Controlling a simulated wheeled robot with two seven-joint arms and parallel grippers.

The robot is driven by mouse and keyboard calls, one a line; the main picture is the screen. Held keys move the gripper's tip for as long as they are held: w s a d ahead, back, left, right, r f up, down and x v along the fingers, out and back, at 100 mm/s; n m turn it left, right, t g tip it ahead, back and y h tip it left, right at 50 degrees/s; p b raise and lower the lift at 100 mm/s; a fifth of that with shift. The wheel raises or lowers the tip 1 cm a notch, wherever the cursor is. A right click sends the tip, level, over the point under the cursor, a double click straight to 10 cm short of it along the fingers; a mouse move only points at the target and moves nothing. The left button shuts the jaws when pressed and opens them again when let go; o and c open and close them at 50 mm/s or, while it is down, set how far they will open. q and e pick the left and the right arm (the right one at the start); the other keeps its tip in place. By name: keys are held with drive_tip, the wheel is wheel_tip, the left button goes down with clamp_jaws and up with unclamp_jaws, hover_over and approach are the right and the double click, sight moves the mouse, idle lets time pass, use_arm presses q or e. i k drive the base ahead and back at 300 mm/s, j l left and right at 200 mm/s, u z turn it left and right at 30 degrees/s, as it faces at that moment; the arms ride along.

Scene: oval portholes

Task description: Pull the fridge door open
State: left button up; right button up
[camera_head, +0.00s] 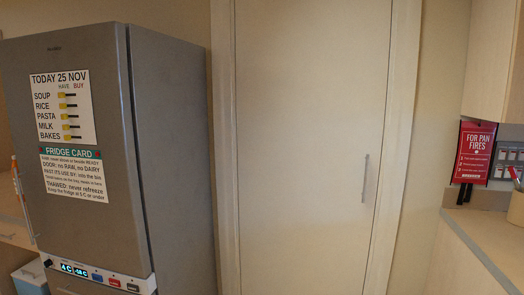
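The grey fridge stands at the left, turned so that its front and its right side show. Its upper door (125,190) looks shut. A slim vertical handle (27,212) runs along the door's left edge, with a small orange item (14,166) at its upper end. The door carries a "TODAY 25 NOV" list (62,105) with yellow sliders and a "FRIDGE CARD" (77,177). Below the door is a control strip (100,277) with lit temperature displays. Neither of my grippers is in view.
A tall cream door (310,120) with a metal handle (365,178) is right of the fridge. At the right are a counter (485,235) and a red "FOR PAN FIRES" sign (475,152). A bluish-white bin (30,278) sits low at the far left, beside the fridge.

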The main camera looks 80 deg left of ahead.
sight(82, 193)
drive_tip(key=u, duration=4.05)
drive_tip(key=i+j, duration=0.55)
drive_tip(key=i+u, duration=0.05)
drive_tip(key=i, duration=0.05)
